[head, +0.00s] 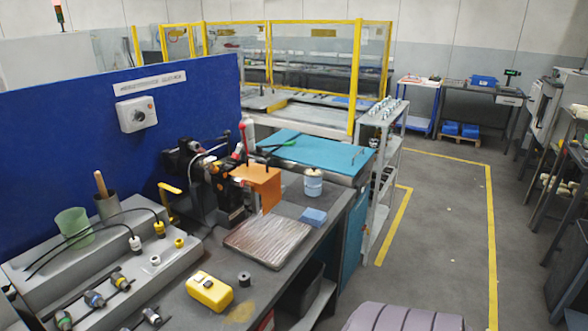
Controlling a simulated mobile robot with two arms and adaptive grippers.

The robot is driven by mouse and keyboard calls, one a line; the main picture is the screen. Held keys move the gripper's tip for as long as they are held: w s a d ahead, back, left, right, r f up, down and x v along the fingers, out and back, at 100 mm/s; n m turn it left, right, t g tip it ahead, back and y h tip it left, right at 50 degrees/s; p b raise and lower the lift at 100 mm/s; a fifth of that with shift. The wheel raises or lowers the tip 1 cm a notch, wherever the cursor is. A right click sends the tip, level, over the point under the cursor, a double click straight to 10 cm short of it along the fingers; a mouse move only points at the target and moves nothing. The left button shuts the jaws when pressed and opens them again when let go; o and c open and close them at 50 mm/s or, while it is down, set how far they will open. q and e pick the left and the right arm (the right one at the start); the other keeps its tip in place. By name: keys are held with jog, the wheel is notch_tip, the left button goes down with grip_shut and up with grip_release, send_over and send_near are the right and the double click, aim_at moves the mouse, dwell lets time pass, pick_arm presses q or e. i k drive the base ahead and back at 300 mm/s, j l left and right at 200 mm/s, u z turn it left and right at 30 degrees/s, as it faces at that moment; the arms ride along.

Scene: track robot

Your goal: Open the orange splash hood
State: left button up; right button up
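The orange splash hood (264,188) is a bent orange panel on the black bench machine (207,180), in the middle of the head view. Its upper part lies roughly level and its front part hangs down above the workbench. What lies behind the hood is hidden, and I cannot tell where its hinge is. Neither of my grippers shows in the head view, and nothing is seen touching the hood.
A ribbed metal plate (268,240), a blue block (313,217), a white jar (313,184) and a yellow box (209,291) lie around the machine. A blue panel (70,120) stands behind. A grey rounded object (405,318) is at the bottom edge.

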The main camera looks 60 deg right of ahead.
aim_at(270, 185)
jog(key=z, duration=1.7)
